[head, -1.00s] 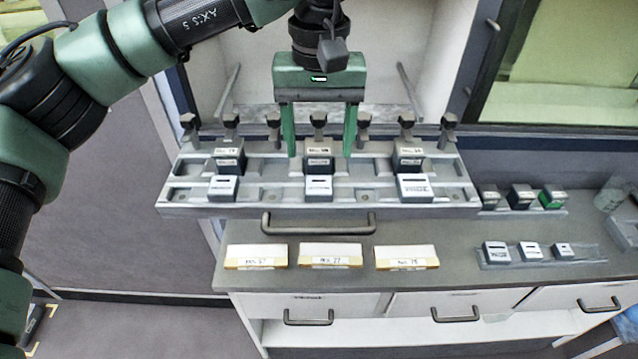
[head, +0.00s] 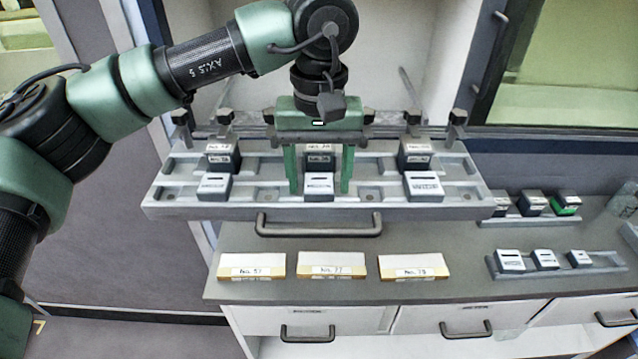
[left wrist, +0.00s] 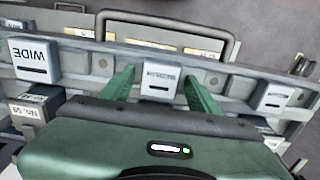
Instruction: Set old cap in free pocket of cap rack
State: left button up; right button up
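My left gripper (head: 319,190) is open, pointing down over the long grey tray (head: 385,212). Its two green fingers stand either side of the middle white cap (head: 319,181) in the front row, with a gap on each side. In the left wrist view this cap (left wrist: 160,82) sits between the fingers (left wrist: 159,92), its label too small to read. I cannot tell which cap is the old one. My right gripper is not in view.
White caps sit left (head: 214,186) and right (head: 424,187) in the tray's front row, dark blocks (head: 415,155) behind. A handle (head: 318,226) juts from the tray front. Three labelled cards (head: 331,265) lie on the counter. Another rack (head: 525,219) holds dark and green blocks.

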aim_at(319, 182)
pick_arm(q)
grip_shut()
notch_tip(319, 182, up, 6)
jog(key=p, duration=0.4)
jog(key=shift+r, duration=0.15)
jog(key=shift+s, duration=0.1)
jog(key=shift+r, duration=0.25)
notch_tip(319, 182, up, 2)
jog(key=shift+r+p, duration=0.1)
jog(key=shift+p, duration=0.8)
